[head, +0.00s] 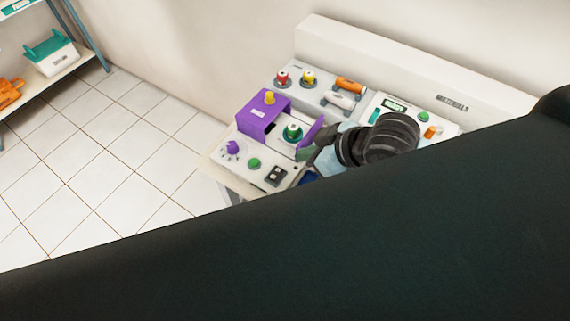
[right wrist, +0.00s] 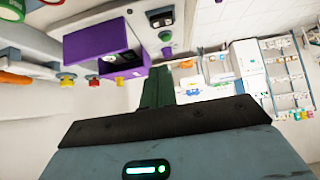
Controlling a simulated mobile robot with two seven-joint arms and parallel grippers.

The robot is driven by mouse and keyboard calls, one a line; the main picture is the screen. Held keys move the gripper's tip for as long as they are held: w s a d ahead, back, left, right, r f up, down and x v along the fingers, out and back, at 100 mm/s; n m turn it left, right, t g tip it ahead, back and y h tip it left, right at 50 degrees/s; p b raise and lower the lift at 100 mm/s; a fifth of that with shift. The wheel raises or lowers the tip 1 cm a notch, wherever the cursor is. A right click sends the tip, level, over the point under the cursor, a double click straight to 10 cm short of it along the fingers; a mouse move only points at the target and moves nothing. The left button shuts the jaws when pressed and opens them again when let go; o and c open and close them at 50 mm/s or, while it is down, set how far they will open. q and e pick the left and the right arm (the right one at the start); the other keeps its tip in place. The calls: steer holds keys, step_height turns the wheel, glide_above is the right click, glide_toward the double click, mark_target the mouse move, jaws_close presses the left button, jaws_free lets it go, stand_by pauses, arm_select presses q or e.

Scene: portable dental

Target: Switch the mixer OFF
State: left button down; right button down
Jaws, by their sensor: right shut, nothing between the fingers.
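The mixer appears to be the white unit with a purple housing (head: 262,117), which also shows upside down in the right wrist view (right wrist: 97,47). Its top panel has a purple dial (head: 232,147), a green button (head: 254,163) and a dark rocker switch (head: 274,175). I cannot tell the switch's position. A green-and-white capped part (head: 292,132) sits beside the housing, and a purple flap (head: 310,132) stands to its right. My right gripper (head: 305,154) is shut and empty, just right of the panel; its fingers show in the right wrist view (right wrist: 158,88). My left gripper is out of view.
Red (head: 283,78) and yellow (head: 308,78) knobs and orange and white cylinders stand behind the mixer. A unit with a green display (head: 394,104) is to the right. My own dark arm link covers the lower head view. Tiled floor lies left.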

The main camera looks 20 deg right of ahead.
glide_above(271, 172)
steer(key=s+d, duration=0.1)
steer(key=d, duration=0.2)
step_height(271, 172, down, 6)
steer(key=shift+s+r, duration=0.1)
steer(key=shift+r, duration=0.1)
step_height(271, 172, down, 2)
steer(key=shift+f, duration=0.2)
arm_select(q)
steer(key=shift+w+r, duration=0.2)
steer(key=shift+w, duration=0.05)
arm_select(e)
steer(key=shift+f, duration=0.7)
steer(key=shift+d, duration=0.1)
steer(key=shift+w+f, duration=0.2)
steer(key=shift+f, duration=0.15)
steer(key=shift+s+r, duration=0.2)
steer(key=shift+s, duration=0.3)
steer(key=shift+w, duration=0.15)
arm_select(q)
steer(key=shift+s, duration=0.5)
arm_select(e)
steer(key=shift+s+a+r, duration=0.2)
steer(key=shift+s+a, duration=0.2)
steer(key=shift+a, duration=0.25)
